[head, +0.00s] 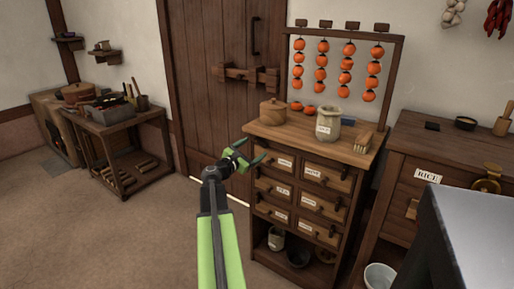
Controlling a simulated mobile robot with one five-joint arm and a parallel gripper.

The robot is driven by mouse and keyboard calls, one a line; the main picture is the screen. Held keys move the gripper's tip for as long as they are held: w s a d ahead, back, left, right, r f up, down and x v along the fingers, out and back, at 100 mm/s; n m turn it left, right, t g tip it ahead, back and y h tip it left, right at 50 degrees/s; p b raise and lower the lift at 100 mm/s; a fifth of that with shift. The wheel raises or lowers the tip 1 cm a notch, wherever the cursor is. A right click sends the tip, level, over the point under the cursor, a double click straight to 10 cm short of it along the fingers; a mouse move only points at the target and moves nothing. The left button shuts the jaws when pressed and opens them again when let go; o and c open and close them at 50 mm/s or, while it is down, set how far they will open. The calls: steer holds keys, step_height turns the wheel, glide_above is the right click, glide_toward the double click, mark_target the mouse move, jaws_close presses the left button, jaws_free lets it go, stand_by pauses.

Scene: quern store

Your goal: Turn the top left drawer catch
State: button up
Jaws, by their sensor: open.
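The small wooden drawer chest (345,193) stands right of centre, with two columns of labelled drawers. Its top left drawer (279,160) is closed and carries a white label. The catch on this drawer is too small to make out clearly, and my gripper is close to that side of it. Small dark fittings show on the drawer fronts. My gripper (253,149) is open and empty, with its green fingers spread just left of and in front of the top left drawer. I cannot tell whether a fingertip touches the chest.
On the chest top stand a lidded wooden box (272,113), a labelled jar (328,125) and a brush (363,142), under strings of orange fruit (347,70). A rice chest (438,150) stands right, a barred door (222,60) behind. Open floor (90,235) lies left.

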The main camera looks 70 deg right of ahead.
steer(key=v, duration=1.4)
steer(key=shift+a, duration=0.2)
